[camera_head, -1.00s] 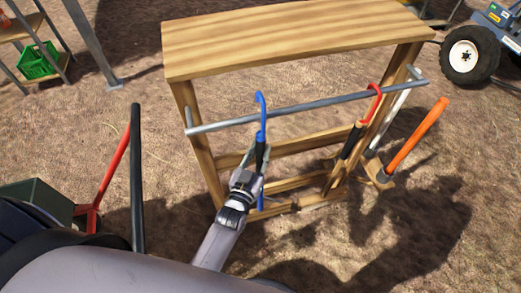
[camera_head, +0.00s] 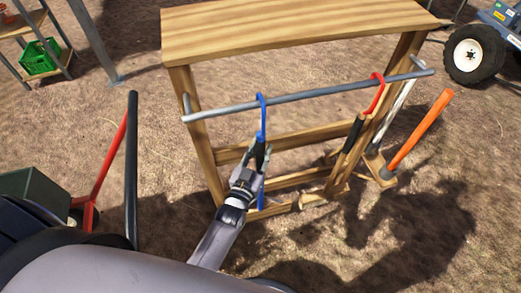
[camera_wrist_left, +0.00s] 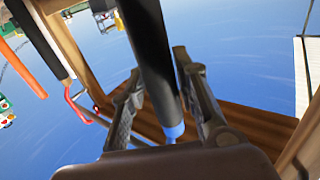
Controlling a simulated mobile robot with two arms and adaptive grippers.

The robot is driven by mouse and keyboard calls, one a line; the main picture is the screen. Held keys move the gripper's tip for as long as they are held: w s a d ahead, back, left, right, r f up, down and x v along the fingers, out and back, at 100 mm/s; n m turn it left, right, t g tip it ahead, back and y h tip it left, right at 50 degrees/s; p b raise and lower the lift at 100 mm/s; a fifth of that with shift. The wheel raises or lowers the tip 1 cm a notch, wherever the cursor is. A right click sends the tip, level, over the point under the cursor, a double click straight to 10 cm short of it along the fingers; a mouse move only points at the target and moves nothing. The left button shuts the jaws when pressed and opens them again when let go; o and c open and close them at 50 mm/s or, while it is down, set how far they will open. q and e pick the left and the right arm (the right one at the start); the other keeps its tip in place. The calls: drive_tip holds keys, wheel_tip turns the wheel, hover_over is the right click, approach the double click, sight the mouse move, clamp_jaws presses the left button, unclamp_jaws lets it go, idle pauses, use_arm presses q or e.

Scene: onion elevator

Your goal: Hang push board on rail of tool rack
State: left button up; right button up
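The push board is, as far as I can tell, the tool with the blue hook (camera_head: 261,112) and black grip (camera_head: 260,155). Its hook is over the grey rail (camera_head: 320,90) of the wooden tool rack (camera_head: 205,150), left of the middle, and the tool hangs about upright. My left gripper (camera_head: 259,158) is around the black grip with its fingers spread. In the left wrist view the black shaft (camera_wrist_left: 152,50) runs between the two fingers (camera_wrist_left: 162,90), with a gap on the left side. The tool's lower end is partly hidden by my gripper. My right gripper is not in view.
A red-hooked tool (camera_head: 377,90) hangs on the rail farther right. An orange-handled tool (camera_head: 420,130) leans at the rack's right side. A red and black handle (camera_head: 131,150) stands at the left. Bare ground lies in front of the rack.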

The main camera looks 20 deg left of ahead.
use_arm(q)
drive_tip(key=o, duration=0.4)
drive_tip(key=shift+c, duration=0.2)
drive_tip(key=shift+s+f, duration=0.1)
drive_tip(key=shift+f, duration=0.05)
drive_tip(key=shift+s, duration=0.15)
drive_tip(key=s, duration=1.2)
drive_tip(key=s+f+m+g+h+p, duration=0.1)
drive_tip(key=s+f+g, duration=0.35)
drive_tip(key=f, duration=0.75)
drive_tip(key=s+f+g, duration=0.4)
drive_tip(key=s+f, duration=0.1)
drive_tip(key=f, duration=0.7)
drive_tip(key=s+a+f+g, duration=0.3)
drive_tip(key=s+f, duration=0.4)
drive_tip(key=s, duration=0.4)
drive_tip(key=s+a+f+m+g+y+p, duration=0.1)
drive_tip(key=s+a+f+g, duration=0.3)
drive_tip(key=s, duration=0.7)
wheel_tip(320, 180, down, 3)
drive_tip(key=shift+a+f+g+y, duration=0.15)
drive_tip(key=shift+a+g+y, duration=0.15)
drive_tip(key=shift+g, duration=0.65)
